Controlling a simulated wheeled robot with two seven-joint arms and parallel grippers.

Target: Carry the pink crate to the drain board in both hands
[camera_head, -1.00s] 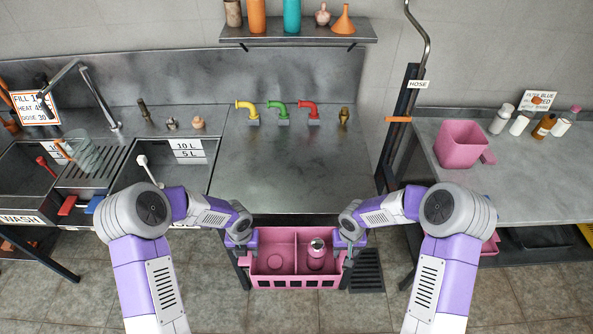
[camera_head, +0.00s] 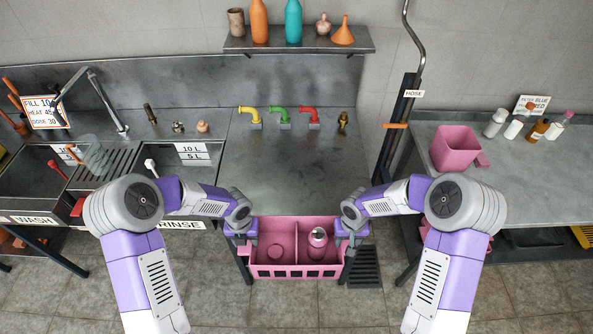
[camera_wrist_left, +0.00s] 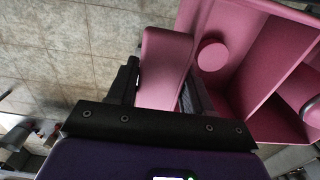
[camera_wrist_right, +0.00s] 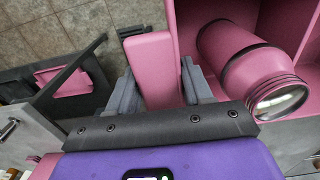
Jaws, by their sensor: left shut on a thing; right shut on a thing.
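The pink crate (camera_head: 295,270) hangs level in front of the steel counter's front edge, held at both ends. It has a divider; a pink bottle with a metallic top (camera_wrist_right: 240,55) lies in its right compartment, and a round pink piece (camera_wrist_left: 212,55) shows in the left one. My left gripper (camera_head: 247,245) is shut on the left handle (camera_wrist_left: 165,65). My right gripper (camera_head: 348,240) is shut on the right handle (camera_wrist_right: 152,70). A ribbed board (camera_head: 112,160), perhaps the drain board, lies between the two sinks at the left.
The flat steel counter (camera_head: 290,175) ahead is bare below the colored taps (camera_head: 279,118). The rinse sink (camera_head: 178,172) and wash sink (camera_head: 30,180) are at the left. A right-hand table holds a pink jug (camera_head: 456,148) and bottles. A dark floor grate (camera_head: 364,268) lies beside the crate.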

